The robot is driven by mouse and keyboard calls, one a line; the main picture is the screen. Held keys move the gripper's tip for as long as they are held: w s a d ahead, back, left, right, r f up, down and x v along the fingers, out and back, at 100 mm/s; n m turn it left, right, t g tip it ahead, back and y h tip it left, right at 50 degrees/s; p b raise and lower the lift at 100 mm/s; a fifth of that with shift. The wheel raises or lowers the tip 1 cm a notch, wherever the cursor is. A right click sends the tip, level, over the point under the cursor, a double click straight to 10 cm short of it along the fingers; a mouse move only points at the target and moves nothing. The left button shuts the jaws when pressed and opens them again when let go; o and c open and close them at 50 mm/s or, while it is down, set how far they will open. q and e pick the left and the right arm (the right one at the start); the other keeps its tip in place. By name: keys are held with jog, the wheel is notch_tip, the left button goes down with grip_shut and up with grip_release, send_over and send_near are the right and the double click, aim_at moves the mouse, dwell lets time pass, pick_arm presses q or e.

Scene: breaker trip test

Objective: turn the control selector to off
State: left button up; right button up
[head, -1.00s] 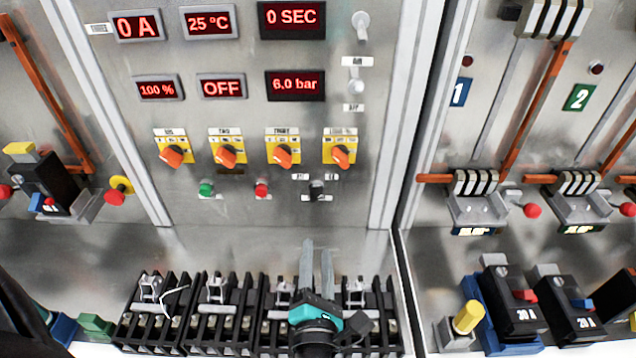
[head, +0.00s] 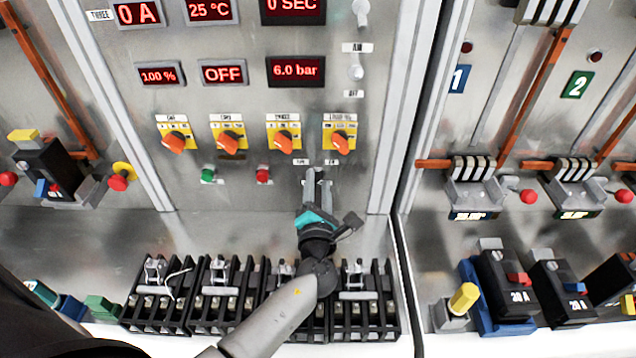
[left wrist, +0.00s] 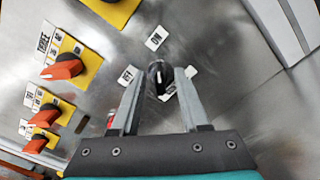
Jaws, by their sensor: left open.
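The control selector is a small black knob (left wrist: 157,72) on the steel panel, seen in the left wrist view with small white labels around it. A pale mark shows on its face, but I cannot tell for sure which label it points to. My left gripper (head: 317,180) is open, its two fingers pointing at the panel. In the left wrist view its fingertips (left wrist: 160,77) lie on either side of the knob; I cannot tell whether they touch it. In the head view the fingers mostly hide the knob. My right gripper is not in view.
A row of orange knobs on yellow plates (head: 228,143) sits above the selector. A green button (head: 208,175) and a red button (head: 263,174) are to its left. Black terminal blocks (head: 210,303) stand below my left gripper. Displays, one reading OFF (head: 223,73), are higher up.

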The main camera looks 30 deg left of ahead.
pick_arm(q)
jog(key=shift+w+a, duration=0.1)
jog(key=shift+w, duration=0.1)
grip_shut()
dwell(0.3)
